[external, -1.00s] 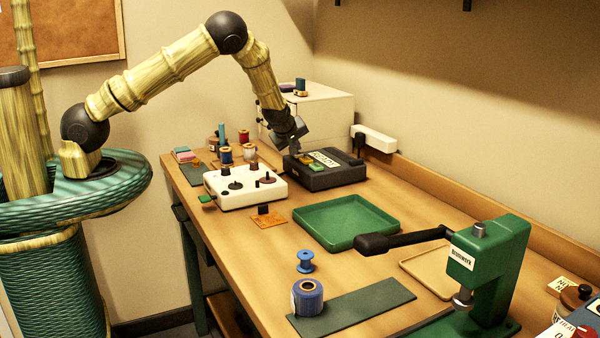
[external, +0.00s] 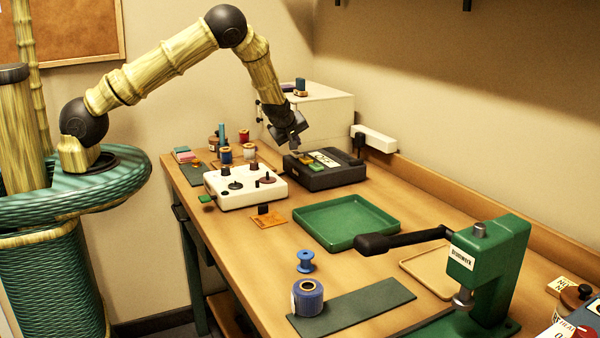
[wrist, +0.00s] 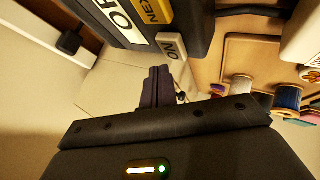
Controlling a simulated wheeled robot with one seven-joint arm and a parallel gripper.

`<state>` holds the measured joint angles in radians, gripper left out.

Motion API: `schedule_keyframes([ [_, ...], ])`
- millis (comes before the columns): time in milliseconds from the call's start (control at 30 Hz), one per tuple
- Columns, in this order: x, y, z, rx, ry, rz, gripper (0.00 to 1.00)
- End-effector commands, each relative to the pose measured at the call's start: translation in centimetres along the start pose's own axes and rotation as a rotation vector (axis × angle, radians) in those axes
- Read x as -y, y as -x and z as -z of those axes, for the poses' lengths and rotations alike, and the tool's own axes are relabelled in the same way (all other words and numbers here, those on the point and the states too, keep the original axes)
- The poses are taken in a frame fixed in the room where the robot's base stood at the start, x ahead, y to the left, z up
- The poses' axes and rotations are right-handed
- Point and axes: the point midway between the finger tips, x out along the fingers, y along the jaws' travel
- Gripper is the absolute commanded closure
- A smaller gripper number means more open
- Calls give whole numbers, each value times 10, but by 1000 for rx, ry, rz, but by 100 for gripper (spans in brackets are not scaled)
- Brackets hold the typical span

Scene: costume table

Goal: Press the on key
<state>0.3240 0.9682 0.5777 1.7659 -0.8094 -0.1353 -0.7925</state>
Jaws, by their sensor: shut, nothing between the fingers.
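The dark keyed device (external: 335,178) stands on the table in front of the white box, with a lettered display and coloured keys on top. In the wrist view, its dark body (wrist: 195,22) carries a pale key (wrist: 171,46) with the letters O and N, beside a yellow key (wrist: 155,9) and a white display (wrist: 117,18). My gripper (external: 298,151) is shut and empty above the device's left end. Its fingertips (wrist: 157,76) show together just short of the pale key in the wrist view; I cannot tell whether they touch it.
A white control box (external: 245,190) with dark knobs stands left of the device. Thread spools (external: 244,137) stand behind it. A green tray (external: 347,222) lies in front, and a power strip (external: 374,138) is at the wall. A white box (external: 325,112) stands behind my gripper.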

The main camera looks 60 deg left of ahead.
Motion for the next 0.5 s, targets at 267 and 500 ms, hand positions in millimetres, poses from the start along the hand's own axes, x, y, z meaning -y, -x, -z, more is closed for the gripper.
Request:
schedule_keyframes([
  [267, 0, 0, 0, 0, 0, 0, 100],
  [500, -9, 12, 9, 0, 0, 0, 100],
])
